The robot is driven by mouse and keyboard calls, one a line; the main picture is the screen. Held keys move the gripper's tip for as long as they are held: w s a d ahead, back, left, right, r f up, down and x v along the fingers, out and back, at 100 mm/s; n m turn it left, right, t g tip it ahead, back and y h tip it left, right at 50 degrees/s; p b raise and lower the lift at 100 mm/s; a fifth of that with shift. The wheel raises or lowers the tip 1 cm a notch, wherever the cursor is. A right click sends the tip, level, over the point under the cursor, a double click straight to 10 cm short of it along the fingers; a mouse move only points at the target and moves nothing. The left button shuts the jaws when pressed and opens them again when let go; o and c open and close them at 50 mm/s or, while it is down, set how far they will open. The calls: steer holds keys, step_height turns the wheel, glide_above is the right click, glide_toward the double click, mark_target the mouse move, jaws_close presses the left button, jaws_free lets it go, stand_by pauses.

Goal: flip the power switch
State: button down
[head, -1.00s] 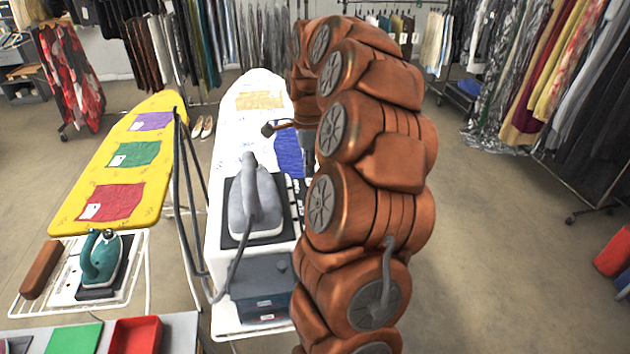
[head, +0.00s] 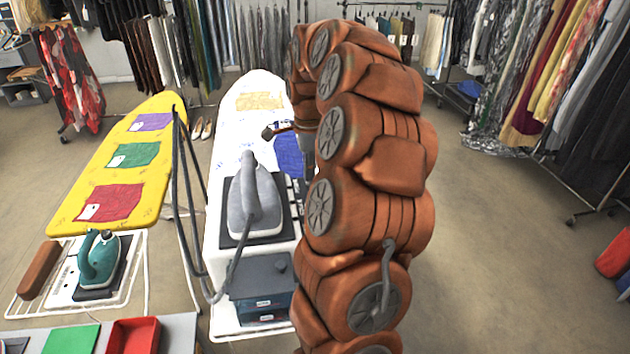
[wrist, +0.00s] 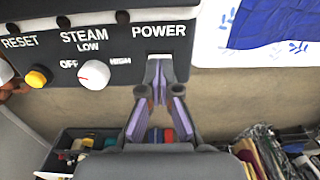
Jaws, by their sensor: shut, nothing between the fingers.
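In the wrist view a dark control panel (wrist: 110,60) carries the labels RESET, STEAM and POWER. The power switch (wrist: 160,57) is a small pale piece just below the POWER label, mostly covered by my fingertips. My gripper (wrist: 159,75) is shut and empty, its tips at the switch; whether they touch it I cannot tell. The white steam knob (wrist: 94,74) and yellow reset button (wrist: 37,77) are to the left. In the head view my arm hides most of the panel and the gripper.
The panel is by a white ironing board (head: 235,130) with a grey iron (head: 258,200) on it and a dark box (head: 262,298) at its near end. A yellow board (head: 80,185) with a teal iron (head: 100,258) stands left. Open floor lies right, before garment racks.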

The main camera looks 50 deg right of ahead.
steer(key=shift+f+b, duration=0.4)
steer(key=shift+f, duration=0.1)
stand_by(0.4)
steer(key=shift+r, duration=3.55)
steer(key=shift+s, duration=0.1)
